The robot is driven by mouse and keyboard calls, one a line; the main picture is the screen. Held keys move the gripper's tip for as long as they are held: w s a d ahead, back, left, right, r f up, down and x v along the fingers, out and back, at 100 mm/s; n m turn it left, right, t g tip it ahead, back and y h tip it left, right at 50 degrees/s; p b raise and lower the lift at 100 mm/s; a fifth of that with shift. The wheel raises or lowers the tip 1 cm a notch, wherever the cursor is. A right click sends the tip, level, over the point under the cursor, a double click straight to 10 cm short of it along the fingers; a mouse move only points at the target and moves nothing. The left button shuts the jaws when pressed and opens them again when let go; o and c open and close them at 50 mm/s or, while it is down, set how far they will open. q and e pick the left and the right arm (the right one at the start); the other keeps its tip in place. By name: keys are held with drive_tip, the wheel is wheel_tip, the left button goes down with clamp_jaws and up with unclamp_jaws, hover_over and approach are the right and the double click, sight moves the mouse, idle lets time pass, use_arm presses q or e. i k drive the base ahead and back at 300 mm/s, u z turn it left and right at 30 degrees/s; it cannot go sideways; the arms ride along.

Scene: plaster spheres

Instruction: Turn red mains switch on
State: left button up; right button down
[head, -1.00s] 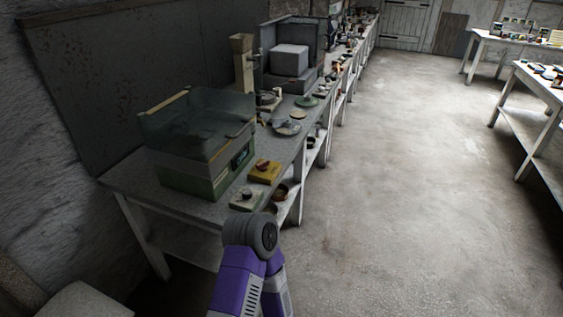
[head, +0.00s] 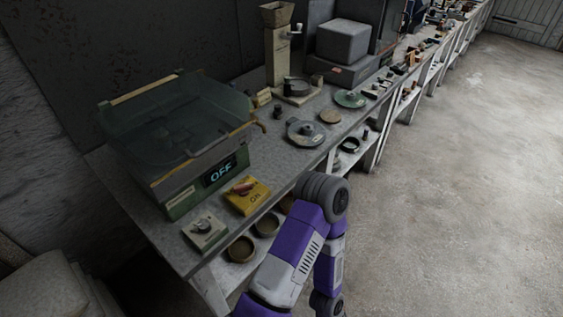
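A yellow box (head: 247,196) with a red switch handle (head: 243,188) on top lies near the front edge of the bench. Its face carries the marking "ON". Behind it stands a green machine (head: 190,190) with a clear cover, and its display (head: 220,172) reads "OFF". A purple and grey arm of mine rises from the bottom, its dark joint just right of the yellow box in the picture. Neither gripper shows in the head view.
A small pale box with a dark knob (head: 204,230) sits left of the yellow box. Discs, a hopper device (head: 279,50) and a grey block (head: 342,42) stand farther along the bench (head: 262,150). Bowls (head: 240,249) sit on the lower shelf. The floor at right is clear.

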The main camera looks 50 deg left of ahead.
sight(242, 189)
drive_tip(key=i, duration=1.95)
drive_tip(key=u, duration=3.35)
